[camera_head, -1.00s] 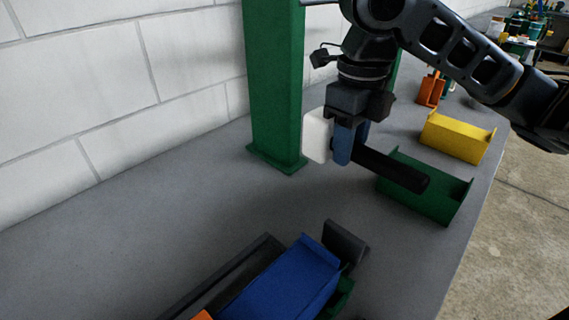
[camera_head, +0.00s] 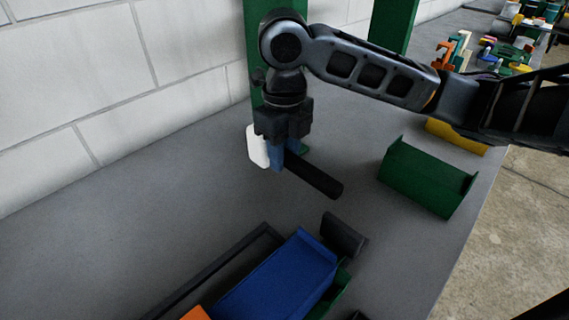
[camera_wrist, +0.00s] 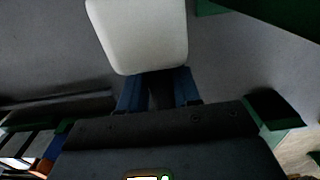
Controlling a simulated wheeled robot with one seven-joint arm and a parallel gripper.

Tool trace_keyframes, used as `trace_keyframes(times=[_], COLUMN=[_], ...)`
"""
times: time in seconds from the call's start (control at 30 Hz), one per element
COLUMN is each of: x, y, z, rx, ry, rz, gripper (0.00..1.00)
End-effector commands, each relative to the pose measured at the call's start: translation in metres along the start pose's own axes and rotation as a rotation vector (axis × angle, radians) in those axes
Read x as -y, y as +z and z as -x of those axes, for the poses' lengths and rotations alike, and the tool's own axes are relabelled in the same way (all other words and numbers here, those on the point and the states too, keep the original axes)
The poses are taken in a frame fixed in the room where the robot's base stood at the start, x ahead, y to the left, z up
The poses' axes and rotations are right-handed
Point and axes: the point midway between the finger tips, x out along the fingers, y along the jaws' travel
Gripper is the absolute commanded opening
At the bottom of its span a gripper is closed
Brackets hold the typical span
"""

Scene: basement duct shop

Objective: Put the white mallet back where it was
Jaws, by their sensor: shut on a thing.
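The white mallet has a pale block head (camera_head: 258,146) and a dark handle (camera_head: 314,178). My gripper (camera_head: 282,158) has blue fingers and is shut on the mallet near its head. The mallet is held above the grey bench, with its head to the left and its handle pointing to the lower right. In the wrist view the white head (camera_wrist: 138,34) fills the top middle, just beyond the blue fingers (camera_wrist: 158,90). The handle is mostly hidden there.
A green post (camera_head: 262,70) stands behind my gripper. A green bin (camera_head: 428,178) and a yellow bin (camera_head: 452,136) are at the right. A blue bin (camera_head: 280,280) lies at the front by a dark-edged tray (camera_head: 215,268). Bare bench (camera_head: 130,235) lies left.

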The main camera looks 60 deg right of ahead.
Motion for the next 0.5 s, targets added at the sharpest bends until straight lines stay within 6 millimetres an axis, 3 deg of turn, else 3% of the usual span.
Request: trace_keyframes(times=[0.23, 0.5], x=[0.000, 0.001], y=[0.000, 0.000], z=[-0.032, -0.036], rx=[-0.001, 0.000], ry=[0.002, 0.000], rz=[-0.002, -0.001], gripper=[0.00, 0.00])
